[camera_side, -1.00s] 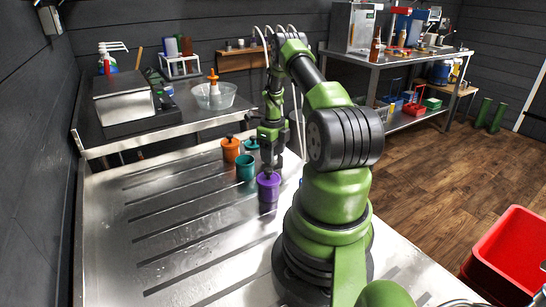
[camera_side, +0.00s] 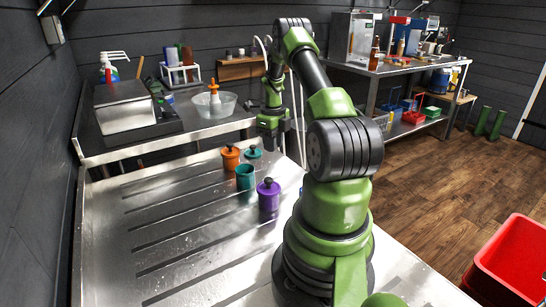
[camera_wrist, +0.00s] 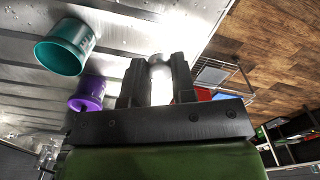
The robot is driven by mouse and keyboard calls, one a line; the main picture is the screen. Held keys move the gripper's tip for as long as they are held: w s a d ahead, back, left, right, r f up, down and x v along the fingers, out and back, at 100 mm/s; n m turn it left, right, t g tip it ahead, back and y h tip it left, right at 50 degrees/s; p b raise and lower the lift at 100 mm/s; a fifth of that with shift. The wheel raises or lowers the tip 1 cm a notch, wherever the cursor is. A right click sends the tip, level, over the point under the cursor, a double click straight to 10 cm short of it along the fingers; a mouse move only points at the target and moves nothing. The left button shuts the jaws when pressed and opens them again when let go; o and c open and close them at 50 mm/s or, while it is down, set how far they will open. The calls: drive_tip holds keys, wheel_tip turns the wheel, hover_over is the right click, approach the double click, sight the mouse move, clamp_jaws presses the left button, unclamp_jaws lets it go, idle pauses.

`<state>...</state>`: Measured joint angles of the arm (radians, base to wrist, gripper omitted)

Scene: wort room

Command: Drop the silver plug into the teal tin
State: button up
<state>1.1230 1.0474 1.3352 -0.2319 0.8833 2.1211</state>
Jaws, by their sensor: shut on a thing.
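The teal tin (camera_side: 245,179) stands on the metal bench, behind and left of the purple tin (camera_side: 268,198). In the wrist view the teal tin (camera_wrist: 62,52) is at the upper left, with its round rim showing. My gripper (camera_side: 271,148) is above the bench, to the right of the tins and apart from them. In the wrist view my gripper (camera_wrist: 157,62) is shut on a small pale silver piece, the silver plug (camera_wrist: 159,60), of which only the end shows between the fingertips. The plug cannot be made out in the side view.
An orange tin (camera_side: 230,158) and a second teal container (camera_side: 253,153), both dark-knobbed, stand close behind the teal tin. The purple tin also has a dark knob. The slatted bench is clear at the front left.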

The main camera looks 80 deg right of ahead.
sight(245, 177)
drive_tip(key=shift+r, duration=1.95)
drive_tip(key=w+a+r, duration=0.1)
drive_tip(key=w+a, duration=0.4)
drive_tip(key=a, duration=0.3)
drive_tip(key=shift+w+a+f, duration=0.1)
drive_tip(key=shift+a+f, duration=0.05)
drive_tip(key=shift+f, duration=1.3)
drive_tip(key=shift+w+a+f, duration=0.1)
drive_tip(key=shift+f, duration=1.3)
drive_tip(key=o, duration=1)
drive_tip(key=shift+c, duration=0.2)
drive_tip(key=shift+r, duration=0.1)
